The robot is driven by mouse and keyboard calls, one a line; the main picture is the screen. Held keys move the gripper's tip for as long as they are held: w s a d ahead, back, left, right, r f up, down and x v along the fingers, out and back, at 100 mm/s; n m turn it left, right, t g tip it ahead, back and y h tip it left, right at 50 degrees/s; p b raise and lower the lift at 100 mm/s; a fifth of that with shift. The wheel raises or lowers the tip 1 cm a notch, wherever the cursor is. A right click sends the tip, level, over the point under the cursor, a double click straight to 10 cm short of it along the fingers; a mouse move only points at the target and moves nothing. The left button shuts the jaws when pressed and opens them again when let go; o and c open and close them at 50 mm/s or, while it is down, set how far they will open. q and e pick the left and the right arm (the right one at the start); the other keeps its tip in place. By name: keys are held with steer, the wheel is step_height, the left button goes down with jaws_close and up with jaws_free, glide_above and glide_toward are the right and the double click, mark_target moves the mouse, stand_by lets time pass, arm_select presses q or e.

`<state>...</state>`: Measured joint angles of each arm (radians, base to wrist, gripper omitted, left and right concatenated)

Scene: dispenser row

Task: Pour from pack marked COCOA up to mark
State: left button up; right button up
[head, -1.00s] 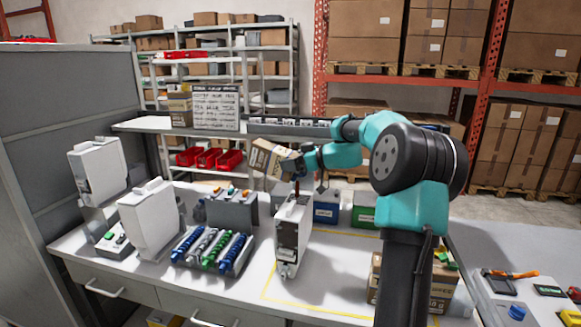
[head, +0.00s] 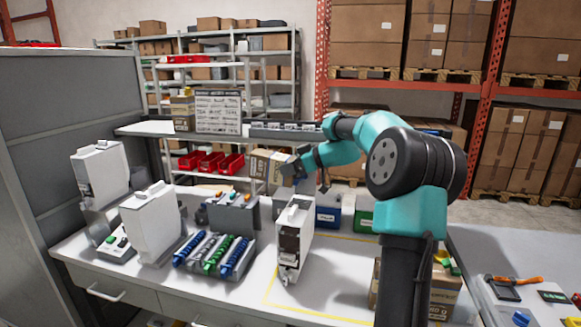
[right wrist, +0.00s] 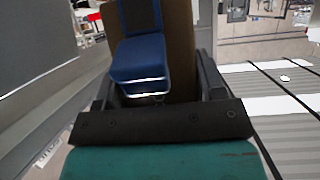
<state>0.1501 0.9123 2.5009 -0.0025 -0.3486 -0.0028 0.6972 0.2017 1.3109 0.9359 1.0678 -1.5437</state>
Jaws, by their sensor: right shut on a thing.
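My right gripper (head: 290,168) is shut on a tan carton pack (head: 267,164), held in the air above and behind the nearest-right white dispenser (head: 296,238). The pack looks close to upright; its lettering is too small to read. My left gripper is out of view.
Two more white dispensers (head: 151,224) (head: 101,172) stand at the left. A rack of blue and green coils (head: 214,254) lies between. Blue (head: 327,214) and green boxes stand behind. Yellow-taped bench space (head: 325,280) is clear at front right.

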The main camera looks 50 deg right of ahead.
mark_target(285, 157)
steer(key=shift+w+a, duration=0.1)
steer(key=shift+w, duration=0.05)
steer(key=shift+w+a+r+g+h, duration=0.15)
steer(key=shift+w+g+h, duration=0.3)
steer(key=shift+g, duration=0.45)
steer(key=shift+s, duration=0.1)
steer(key=shift+r, duration=0.15)
steer(key=shift+r+g, duration=0.15)
steer(key=shift+g, duration=0.25)
steer(key=shift+w+a+r+g+h, duration=0.1)
steer(key=shift+w+r+g+h, duration=0.2)
steer(key=shift+r+g, duration=0.2)
steer(key=shift+w+a+r+g+h, duration=0.1)
steer(key=shift+w+r+g+h, duration=0.2)
steer(key=shift+g, duration=0.3)
steer(key=shift+s, duration=0.1)
steer(key=shift+s+d, duration=0.1)
steer(key=shift+d, duration=0.05)
